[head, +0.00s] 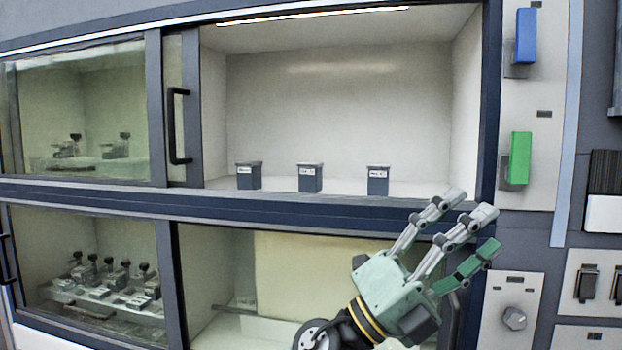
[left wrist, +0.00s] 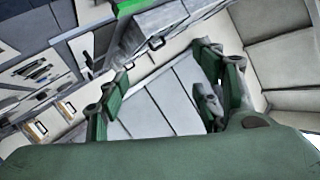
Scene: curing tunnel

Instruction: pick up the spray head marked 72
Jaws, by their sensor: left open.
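My left gripper (head: 465,222) is in front of the cabinet's lower right, fingers spread, with nothing between them. Its open fingers also show in the left wrist view (left wrist: 165,88). Several grey parts with black knobs, which look like spray heads (head: 112,280), stand in a row behind the lower left glass. Two similar parts (head: 117,146) are behind the upper left glass. Three dark boxes with white labels, a left one (head: 249,178), a middle one (head: 310,180) and a right one (head: 378,182), stand in the open upper bay. I cannot read a 72 on anything.
The upper left glass door (head: 85,115) has a black handle (head: 174,125) beside the open bay. A dark ledge (head: 300,212) runs between upper and lower bays. A blue block (head: 526,36) and a green block (head: 520,157) stick out from the right panel.

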